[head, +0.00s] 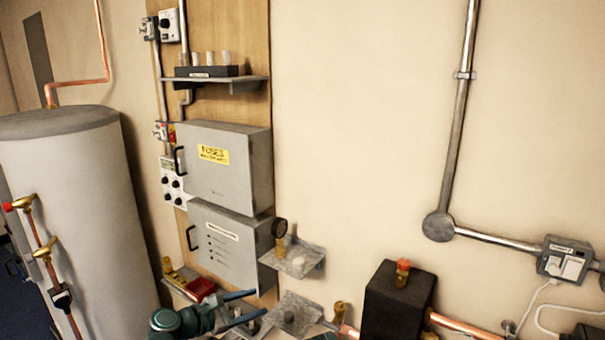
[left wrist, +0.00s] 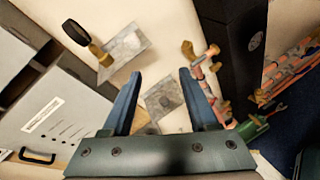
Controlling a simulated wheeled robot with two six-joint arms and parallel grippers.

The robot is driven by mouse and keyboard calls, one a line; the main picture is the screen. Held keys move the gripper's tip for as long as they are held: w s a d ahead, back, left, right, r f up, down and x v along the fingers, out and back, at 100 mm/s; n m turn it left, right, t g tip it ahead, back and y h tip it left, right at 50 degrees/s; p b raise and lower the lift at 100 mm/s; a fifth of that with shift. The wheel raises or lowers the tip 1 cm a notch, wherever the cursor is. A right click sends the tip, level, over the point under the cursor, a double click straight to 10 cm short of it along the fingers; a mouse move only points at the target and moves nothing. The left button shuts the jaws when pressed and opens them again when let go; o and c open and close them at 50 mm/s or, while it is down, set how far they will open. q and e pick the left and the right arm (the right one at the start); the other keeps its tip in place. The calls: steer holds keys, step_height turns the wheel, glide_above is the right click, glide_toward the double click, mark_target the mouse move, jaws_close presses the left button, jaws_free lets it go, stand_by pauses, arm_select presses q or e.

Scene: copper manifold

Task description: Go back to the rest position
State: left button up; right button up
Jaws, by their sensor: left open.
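My left gripper (head: 260,303) is low in the head view, in front of the grey boxes on the wall. In the left wrist view its two blue fingers (left wrist: 162,75) are spread apart, with nothing held between them. A small grey plate (head: 293,313) lies just beyond the fingers; it also shows between and past them in the left wrist view (left wrist: 162,97). My right gripper does not show in either view.
A grey shelf (head: 305,263) with a black gauge (head: 279,228) is above the gripper. A black block (head: 385,310) with a brass and red valve (head: 402,271) and copper pipe (head: 470,326) stand to its right. A white tank (head: 75,190) is at left. The middle wall is bare.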

arm_select(q)
steer(key=s+d+f+m+g+y+b, duration=0.25)
steer(key=s+d+f+m+g, duration=0.45)
steer(key=s+d+f+m, duration=0.45)
steer(key=s+a+f+m+g+y, duration=0.3)
steer(key=s+f+m+y, duration=0.4)
steer(key=m, duration=0.6)
steer(key=a+f+y+b, duration=0.1)
steer(key=y, duration=0.1)
steer(key=shift+s+a+m+y, duration=0.35)
steer(key=shift+a, duration=0.05)
